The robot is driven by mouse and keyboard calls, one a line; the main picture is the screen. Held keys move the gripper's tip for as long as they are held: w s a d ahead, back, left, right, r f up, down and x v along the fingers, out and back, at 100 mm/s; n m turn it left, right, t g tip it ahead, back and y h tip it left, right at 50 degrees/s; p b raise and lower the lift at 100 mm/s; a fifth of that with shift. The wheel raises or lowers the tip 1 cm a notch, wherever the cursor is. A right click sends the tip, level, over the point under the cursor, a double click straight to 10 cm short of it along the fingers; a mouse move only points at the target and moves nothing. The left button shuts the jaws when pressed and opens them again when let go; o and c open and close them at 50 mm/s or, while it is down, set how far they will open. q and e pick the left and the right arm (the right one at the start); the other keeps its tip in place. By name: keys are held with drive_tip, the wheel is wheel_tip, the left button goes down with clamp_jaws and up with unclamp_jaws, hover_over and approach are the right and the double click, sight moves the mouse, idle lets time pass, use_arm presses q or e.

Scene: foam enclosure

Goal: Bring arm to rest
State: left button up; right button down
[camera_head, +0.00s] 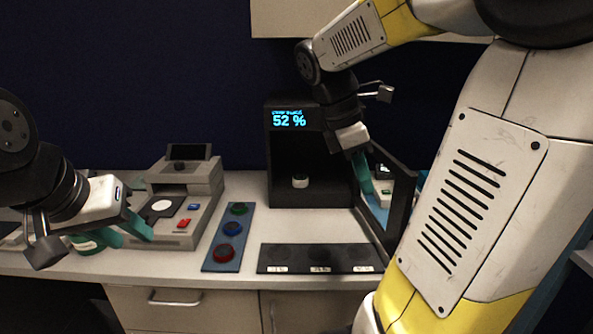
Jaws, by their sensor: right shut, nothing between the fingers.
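My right gripper (364,182) has teal fingers and is shut with nothing between them. It points down by the opening of the dark chamber (325,187), near its open door (399,200); I cannot tell whether it touches the door. My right arm comes down from the upper right and fills much of that side. My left gripper (115,234) is at the lower left, in front of the grey instrument (203,184). Its two teal fingers look apart, and I see nothing held between them.
The chamber display reads 52 %, and a small white-topped object (300,181) stands inside. A blue panel with coloured round pieces (220,257) and a dark labelled strip (290,269) lie on the white counter (248,220). Drawers are below its front edge.

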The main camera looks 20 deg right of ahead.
drive_tip(key=s+a+m+t+y, duration=0.2)
drive_tip(key=a+m+t+y, duration=0.1)
drive_tip(key=a+m, duration=0.4)
drive_tip(key=s+a+f+m+t+y, duration=0.1)
drive_tip(key=s+a+m+t+y, duration=0.1)
drive_tip(key=a+m, duration=0.5)
drive_tip(key=shift+f+m+t+y, duration=0.3)
drive_tip(key=shift+t+y, duration=0.4)
drive_tip(key=shift+t, duration=0.4)
